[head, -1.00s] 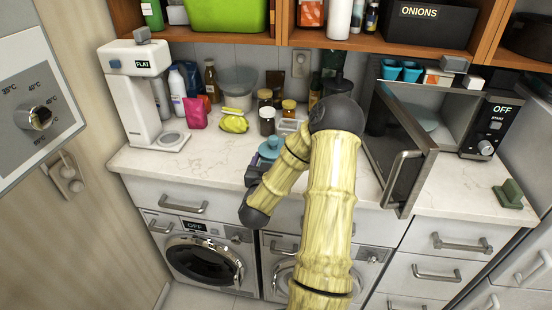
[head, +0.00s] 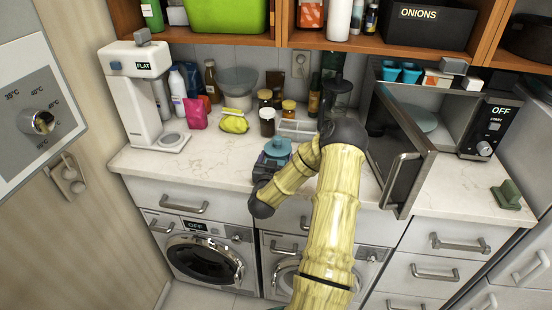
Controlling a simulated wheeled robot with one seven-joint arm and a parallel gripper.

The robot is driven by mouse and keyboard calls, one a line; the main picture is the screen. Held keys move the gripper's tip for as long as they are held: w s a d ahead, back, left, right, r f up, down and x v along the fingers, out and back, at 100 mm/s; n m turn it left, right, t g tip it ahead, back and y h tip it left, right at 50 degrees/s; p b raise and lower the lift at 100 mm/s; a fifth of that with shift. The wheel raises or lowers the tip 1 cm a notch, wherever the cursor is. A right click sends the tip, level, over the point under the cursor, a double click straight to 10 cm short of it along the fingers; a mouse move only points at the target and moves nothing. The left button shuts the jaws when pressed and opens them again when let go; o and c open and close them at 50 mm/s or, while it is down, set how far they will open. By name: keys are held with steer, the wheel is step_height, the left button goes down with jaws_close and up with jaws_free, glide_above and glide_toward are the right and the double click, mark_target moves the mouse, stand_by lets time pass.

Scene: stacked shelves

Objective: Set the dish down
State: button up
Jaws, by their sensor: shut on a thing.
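A blue round dish (head: 277,148) is above or on the front part of the counter, in the middle of the head view. My gripper (head: 272,160) is at the near side of the dish and shut on it. The dark gripper body hides the dish's near lower side, and the fingertips are hard to make out. I cannot tell whether the dish touches the counter. The white marbled counter (head: 215,155) runs under it.
A jar (head: 267,122), a divided tray (head: 300,128) and a yellow pack (head: 234,123) stand behind the dish. The open microwave door (head: 398,155) juts out at right; a plate (head: 420,119) is inside. Counter to the dish's left is clear.

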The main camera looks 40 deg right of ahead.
steer(key=shift+f, duration=0.1)
steer(key=o, duration=1.4)
steer(key=shift+s+a, duration=0.15)
steer(key=shift+a, duration=0.1)
steer(key=b+v, duration=0.3)
steer(key=v, duration=0.8)
steer(key=shift+s+a, duration=0.2)
